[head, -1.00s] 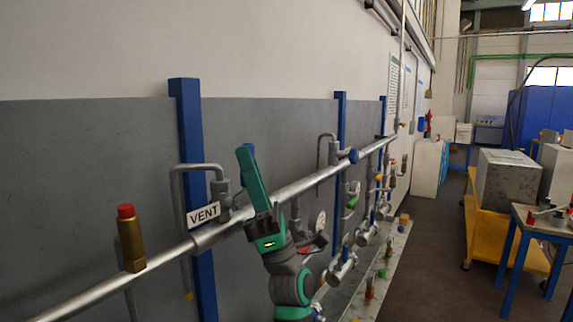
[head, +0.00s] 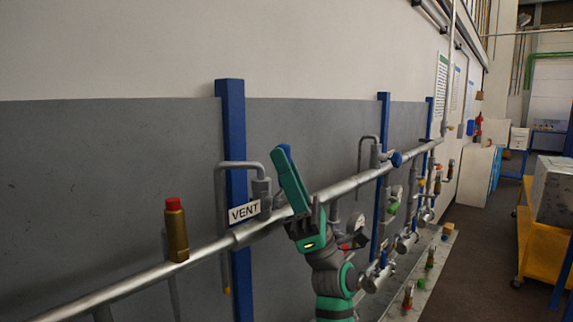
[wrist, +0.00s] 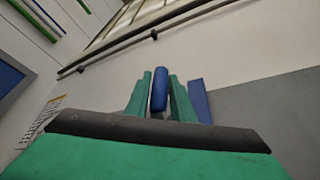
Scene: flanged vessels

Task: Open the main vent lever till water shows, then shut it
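The vent lever is blue. In the head view only its end (head: 286,149) shows, behind my green gripper (head: 287,180). In the wrist view the lever (wrist: 159,92) stands between the two green fingers of my gripper (wrist: 160,100), which lie close along both its sides. The lever's lower part and pivot are hidden by the gripper. A white VENT sign (head: 244,211) hangs just left of the gripper, by the grey vent valve (head: 262,190). A bent grey vent pipe (head: 220,200) runs down to a yellowish end (head: 227,290). I see no water there.
A long silver pipe (head: 130,280) runs along the grey wall, with a brass red-capped fitting (head: 176,230) at left. Blue posts (head: 236,130) carry it. Gauges and valves crowd beyond my arm. A yellow cart (head: 540,250) stands right; the floor between is clear.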

